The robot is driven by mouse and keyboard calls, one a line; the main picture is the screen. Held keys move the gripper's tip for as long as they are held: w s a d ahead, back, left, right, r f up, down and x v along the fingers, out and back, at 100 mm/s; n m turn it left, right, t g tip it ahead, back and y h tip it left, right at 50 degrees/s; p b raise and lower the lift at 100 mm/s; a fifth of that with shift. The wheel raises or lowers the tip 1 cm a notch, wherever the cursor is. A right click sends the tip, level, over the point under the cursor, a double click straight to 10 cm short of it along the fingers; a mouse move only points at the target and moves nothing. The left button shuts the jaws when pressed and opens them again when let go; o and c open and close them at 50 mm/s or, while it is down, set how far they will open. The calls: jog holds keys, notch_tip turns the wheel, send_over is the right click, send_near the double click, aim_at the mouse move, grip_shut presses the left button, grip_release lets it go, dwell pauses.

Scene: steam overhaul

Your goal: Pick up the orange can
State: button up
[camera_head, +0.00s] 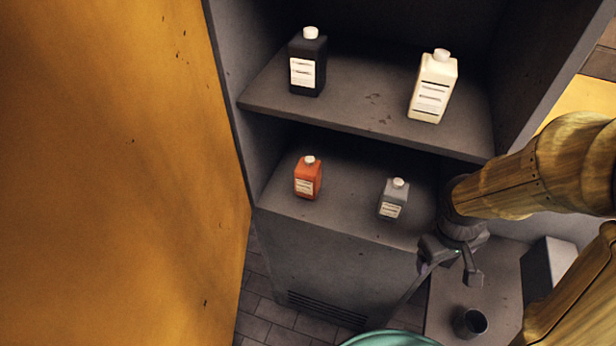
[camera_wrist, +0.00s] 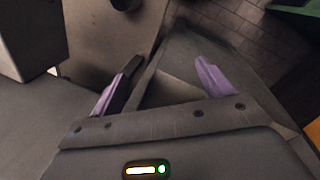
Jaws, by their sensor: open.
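The orange can (camera_head: 308,178) has a white cap and a pale label. It stands upright on the lower shelf, left of a small grey can (camera_head: 394,199). My gripper (camera_head: 455,272) is open and empty, in front of the cabinet and to the right of both lower cans. In the wrist view, my gripper's two fingers (camera_wrist: 160,90) are spread apart with nothing between them. The orange can does not show in the wrist view.
A black bottle (camera_head: 307,64) and a cream bottle (camera_head: 433,88) stand on the upper shelf (camera_head: 365,122). A yellow door or panel (camera_head: 120,170) bounds the left. A dark cup (camera_head: 470,322) sits on a surface at lower right. A teal rounded thing (camera_head: 390,339) shows at the bottom.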

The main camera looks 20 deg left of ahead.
jog(key=w+a+f+n+t+h, duration=0.25)
jog(key=a+n, duration=0.35)
jog(key=n, duration=0.3)
jog(key=n+t+y+p, duration=0.2)
jog(key=n+t+y, duration=0.55)
jog(key=n, duration=1.25)
send_near(304, 185)
jog(key=shift+t+h, duration=0.8)
jog(key=shift+t, duration=0.1)
jog(key=s, duration=0.4)
jog(key=shift+s+a+r, duration=0.2)
jog(key=shift+a+r, duration=0.2)
jog(key=p+x, duration=0.1)
jog(key=x, duration=1)
jog(key=shift+w+f+p, duration=0.2)
jog(key=shift+p, duration=0.15)
